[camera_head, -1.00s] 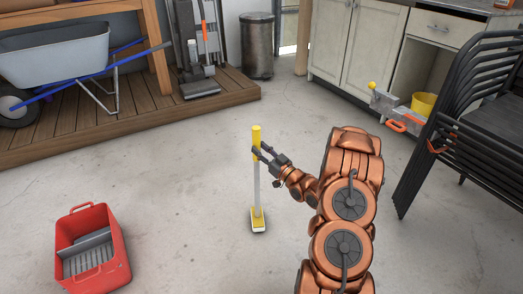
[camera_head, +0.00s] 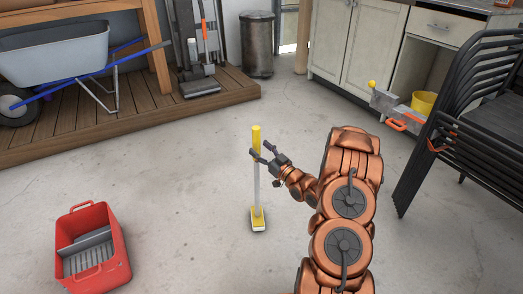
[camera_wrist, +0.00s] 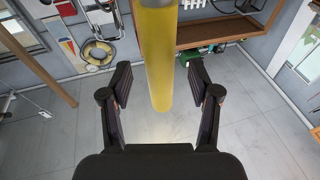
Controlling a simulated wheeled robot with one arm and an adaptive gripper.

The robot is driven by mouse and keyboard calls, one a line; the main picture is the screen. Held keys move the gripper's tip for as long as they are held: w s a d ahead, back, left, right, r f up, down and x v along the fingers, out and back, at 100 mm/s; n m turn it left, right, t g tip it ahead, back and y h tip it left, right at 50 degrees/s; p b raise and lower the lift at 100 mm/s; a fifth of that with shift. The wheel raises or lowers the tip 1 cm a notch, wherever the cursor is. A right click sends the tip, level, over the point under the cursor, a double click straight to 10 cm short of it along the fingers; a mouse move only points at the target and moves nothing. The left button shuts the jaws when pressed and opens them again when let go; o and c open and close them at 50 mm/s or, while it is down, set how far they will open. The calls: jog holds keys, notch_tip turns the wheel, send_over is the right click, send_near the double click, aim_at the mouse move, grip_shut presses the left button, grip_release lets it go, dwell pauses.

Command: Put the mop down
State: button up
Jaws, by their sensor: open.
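The mop (camera_head: 257,185) stands upright on the concrete floor, with a yellow grip at the top, a pale shaft and a yellow-and-white head (camera_head: 258,220) on the floor. My gripper (camera_head: 261,155) is at the upper part of the handle, just below or at the yellow grip. Its fingers are spread apart, one on each side of the handle. In the wrist view the yellow grip (camera_wrist: 157,60) runs down between the open fingers of my gripper (camera_wrist: 160,90), with a gap on both sides.
A red bucket (camera_head: 122,262) stands on the floor at the lower left. A wooden platform (camera_head: 120,126) with a wheelbarrow (camera_head: 55,55) is at the back left. Stacked black chairs (camera_head: 450,110) and cabinets (camera_head: 360,45) are at the right. The floor around the mop is clear.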

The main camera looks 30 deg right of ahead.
jog(key=v, duration=1.2)
jog(key=shift+d, duration=0.1)
dwell(0.4)
grip_shut()
dwell(0.4)
dwell(0.3)
dwell(1.1)
